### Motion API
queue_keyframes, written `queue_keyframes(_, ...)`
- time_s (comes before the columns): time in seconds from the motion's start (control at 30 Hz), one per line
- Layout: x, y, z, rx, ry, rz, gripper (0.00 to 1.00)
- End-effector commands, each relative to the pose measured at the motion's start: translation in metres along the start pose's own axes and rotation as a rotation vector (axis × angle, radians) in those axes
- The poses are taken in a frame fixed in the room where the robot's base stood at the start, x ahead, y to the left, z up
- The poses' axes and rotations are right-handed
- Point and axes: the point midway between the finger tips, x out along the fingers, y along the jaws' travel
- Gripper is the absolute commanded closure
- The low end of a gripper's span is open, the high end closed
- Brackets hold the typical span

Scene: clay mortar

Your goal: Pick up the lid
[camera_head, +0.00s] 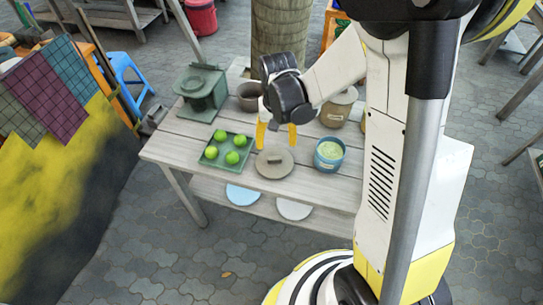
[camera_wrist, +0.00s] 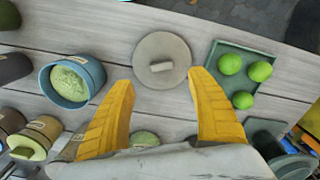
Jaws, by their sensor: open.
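The lid is a round grey-brown disc with a block handle on top. It lies flat on the wooden table in the head view (camera_head: 274,164), between the green tray and the blue pot. In the wrist view the lid (camera_wrist: 161,50) sits at top centre, ahead of the fingertips. My gripper (camera_head: 276,138) has yellow fingers, spread wide and empty, above and just behind the lid. In the wrist view the gripper (camera_wrist: 160,80) has the lid's handle (camera_wrist: 161,67) near the middle of its finger gap. No contact with the lid shows.
Left of the lid stands a green tray (camera_head: 205,163) with several green fruits. Right of it is a blue pot (camera_head: 329,166) with green contents. A green stove-like object (camera_head: 201,103), a dark bowl (camera_head: 247,104) and a lidded brown jar (camera_head: 336,116) stand behind. Plates lie on the lower shelf.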

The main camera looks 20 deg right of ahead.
Motion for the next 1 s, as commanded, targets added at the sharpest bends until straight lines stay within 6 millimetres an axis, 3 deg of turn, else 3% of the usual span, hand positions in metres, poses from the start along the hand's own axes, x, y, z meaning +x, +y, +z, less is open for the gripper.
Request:
queue_keyframes(0.1,0.025,0.000,-0.001,0.000,0.001,0.000,0.33)
queue_keyframes(0.37,0.050,-0.001,-0.001,-0.001,0.002,0.000,0.33)
queue_keyframes(0.6,0.087,-0.003,-0.002,-0.001,0.002,0.000,0.33)
queue_keyframes(0.87,0.090,-0.003,-0.002,-0.001,0.002,0.000,0.33)
queue_keyframes(1.0,0.089,-0.003,-0.002,-0.001,0.002,0.000,0.75)
